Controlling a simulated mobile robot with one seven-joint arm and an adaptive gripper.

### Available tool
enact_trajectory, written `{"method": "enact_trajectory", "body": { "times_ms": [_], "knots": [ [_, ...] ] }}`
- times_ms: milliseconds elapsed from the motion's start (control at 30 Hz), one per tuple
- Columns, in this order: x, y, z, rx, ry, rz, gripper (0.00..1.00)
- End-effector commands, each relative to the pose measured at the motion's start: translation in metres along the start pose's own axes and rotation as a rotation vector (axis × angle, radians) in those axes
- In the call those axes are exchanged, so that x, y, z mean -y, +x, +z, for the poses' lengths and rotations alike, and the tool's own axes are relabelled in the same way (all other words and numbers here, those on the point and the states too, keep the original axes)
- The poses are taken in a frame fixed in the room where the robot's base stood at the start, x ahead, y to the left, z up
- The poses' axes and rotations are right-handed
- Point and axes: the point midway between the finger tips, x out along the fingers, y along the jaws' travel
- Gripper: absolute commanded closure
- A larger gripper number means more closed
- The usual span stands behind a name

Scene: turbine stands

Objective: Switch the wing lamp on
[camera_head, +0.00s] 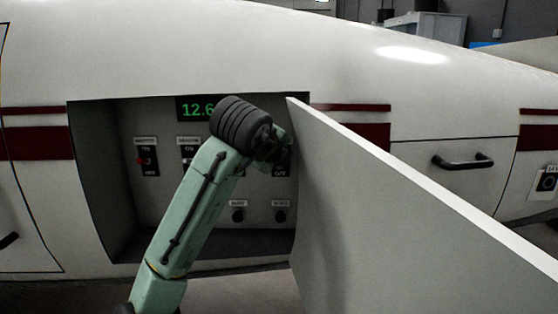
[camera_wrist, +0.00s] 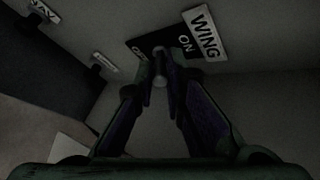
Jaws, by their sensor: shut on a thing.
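The wing lamp switch shows in the wrist view as a black plate (camera_wrist: 150,42) beside the "WING" label (camera_wrist: 204,33). The plate has an "ON" mark, and a mark at its other end is partly hidden by a finger. My gripper (camera_wrist: 160,75) is shut on this lever. I cannot tell which way the lever leans. In the head view my arm and wrist cover most of this switch at the panel's right side, and my fingertips are hard to make out.
An open white door (camera_head: 380,215) stands out close to the right of my wrist.

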Motion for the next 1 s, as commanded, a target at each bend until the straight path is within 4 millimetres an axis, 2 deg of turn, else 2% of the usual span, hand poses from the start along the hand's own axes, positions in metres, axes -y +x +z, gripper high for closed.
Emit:
{"method": "enact_trajectory", "body": {
  "times_ms": [300, 333, 633, 1000],
  "knots": [
    [0.0009, -0.0001, 0.0005, 0.0, -0.001, -0.001, 1.0],
    [0.0009, -0.0001, 0.0005, 0.0, -0.001, -0.002, 0.88],
    [0.0005, -0.0001, 0.0004, 0.0, 0.0, -0.001, 0.69],
    [0.0006, -0.0053, 0.0005, 0.0, 0.0, -0.001, 0.69]
  ]
}}
